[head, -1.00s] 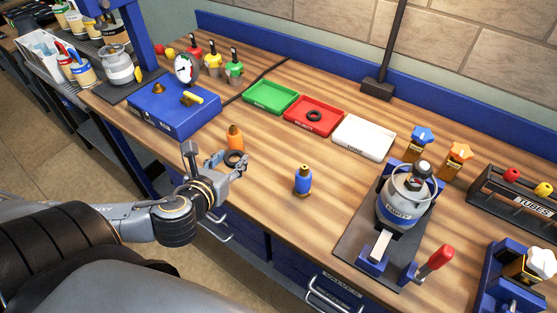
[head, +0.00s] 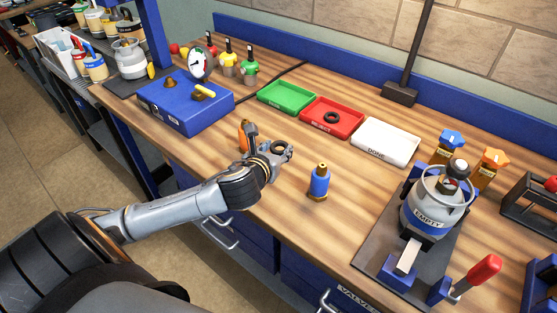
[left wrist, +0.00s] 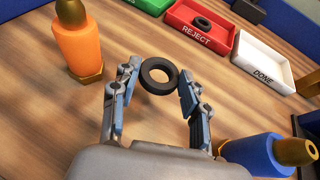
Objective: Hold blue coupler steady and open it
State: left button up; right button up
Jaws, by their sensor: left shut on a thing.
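The blue coupler (head: 319,183) stands upright on the wooden bench, with a brass top and base. It also shows at the lower right of the left wrist view (left wrist: 257,154). My left gripper (head: 281,150) is up and to the left of it in the head view, apart from it. In the left wrist view, the left gripper (left wrist: 160,79) is shut on a black ring (left wrist: 158,89), held between its fingertips. The orange coupler (left wrist: 78,45) stands to the left of the fingers; in the head view my gripper partly hides it. My right gripper is not in view.
Green (head: 286,98), red (head: 331,130) and white (head: 385,161) trays stand behind; the red one holds another black ring. A grey canister (head: 428,216) sits in a fixture at right. A blue box (head: 185,118) is at left. Bench around the blue coupler is clear.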

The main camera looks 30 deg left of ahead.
pick_arm(q)
jog(key=shift+w+f, duration=0.3)
jog(key=shift+f, duration=1.85)
jog(key=o, duration=1.3)
